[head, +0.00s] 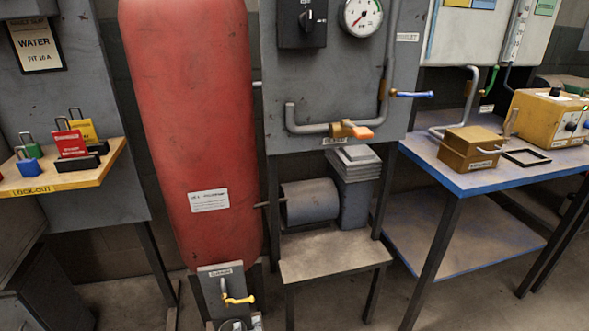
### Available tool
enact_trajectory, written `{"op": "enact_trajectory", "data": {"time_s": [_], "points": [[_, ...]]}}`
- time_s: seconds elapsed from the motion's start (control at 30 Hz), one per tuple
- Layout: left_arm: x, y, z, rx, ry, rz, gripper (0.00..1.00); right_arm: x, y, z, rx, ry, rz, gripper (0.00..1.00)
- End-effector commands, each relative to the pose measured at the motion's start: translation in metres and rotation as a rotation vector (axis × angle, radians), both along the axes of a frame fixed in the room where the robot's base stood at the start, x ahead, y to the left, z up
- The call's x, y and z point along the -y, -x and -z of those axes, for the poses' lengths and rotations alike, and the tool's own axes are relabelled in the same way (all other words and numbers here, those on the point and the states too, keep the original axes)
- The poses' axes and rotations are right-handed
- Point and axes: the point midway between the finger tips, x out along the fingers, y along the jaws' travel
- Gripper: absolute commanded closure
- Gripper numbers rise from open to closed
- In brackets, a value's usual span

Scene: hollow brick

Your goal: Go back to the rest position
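Neither of my grippers nor my arms shows in the head view, so I cannot see whether they are open or shut. A tall red tank (190,130) with a white label stands left of the middle. A grey panel (340,85) with a black switch box (302,23) and a round gauge (361,17) stands to its right. A blue-handled valve (411,94) sits on the pipe at the panel's right. An orange-handled valve (352,131) sits at the panel's bottom. A yellow-handled valve (238,299) is on a small plate below the tank.
A wooden lockout shelf (55,186) with several padlocks and tags juts out at the left. A blue-edged workbench (475,182) at the right bears a brown box (470,147) and a yellow device (548,117). A low stand (335,258) holds a grey motor (309,202). Some floor is clear at the bottom.

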Motion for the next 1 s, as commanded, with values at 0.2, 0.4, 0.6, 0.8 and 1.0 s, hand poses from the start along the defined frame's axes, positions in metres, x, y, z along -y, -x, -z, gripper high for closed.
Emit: {"op": "enact_trajectory", "data": {"time_s": [0.2,0.4,0.6,0.8,1.0], "points": [[-0.002,-0.015,-0.034,0.089,0.498,-0.028,0.73,0.000,0.000,0.000,0.000,0.000,0.000,0.60],[-0.032,0.054,-0.027,0.028,0.896,-0.113,0.73,0.000,0.000,0.000,0.000,0.000,0.000,0.60],[-0.053,0.178,-0.010,-0.121,1.181,-0.290,0.73,0.000,0.000,0.000,0.000,0.000,0.000,0.60],[-0.058,0.309,-0.006,-0.283,1.283,-0.463,0.73,0.000,0.000,0.000,0.000,0.000,0.000,0.60],[-0.058,0.407,-0.011,-0.416,1.239,-0.530,0.73,0.000,0.000,0.000,0.000,0.001,0.001,0.60]]}}
